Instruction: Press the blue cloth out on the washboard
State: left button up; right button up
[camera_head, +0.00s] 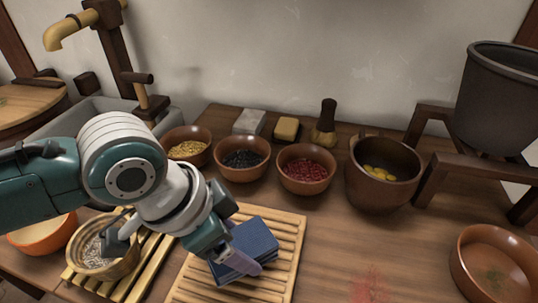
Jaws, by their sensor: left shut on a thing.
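The blue cloth (256,238) is a folded, layered dark blue block over the slatted wooden washboard (289,262) at the lower centre. My left gripper (240,258) comes in from the left and is shut on the near left side of the cloth. A greyish-purple finger lies along the cloth's near edge. The gripper hides part of the cloth and board, so I cannot tell whether the cloth rests fully on the slats. My right gripper is not in view.
Bowls of yellow grains (187,149), dark beans (242,160) and red beans (305,172) stand behind the board. A deep brown pot (383,190) is to their right. A basket bowl (88,262) sits left.

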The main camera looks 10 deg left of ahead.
pick_arm(q)
jog(key=shift+f+b, duration=0.35)
jog(key=shift+f, duration=0.2)
dwell(0.6)
jog(key=shift+s+a+f, duration=0.1)
jog(key=shift+a+f, duration=0.05)
jog(key=shift+f, duration=0.05)
dwell(1.0)
jog(key=shift+r+p, duration=0.4)
jog(key=shift+p, duration=0.2)
notch_tip(320, 180, up, 7)
jog(key=p, duration=0.7)
jog(key=shift+f, duration=0.25)
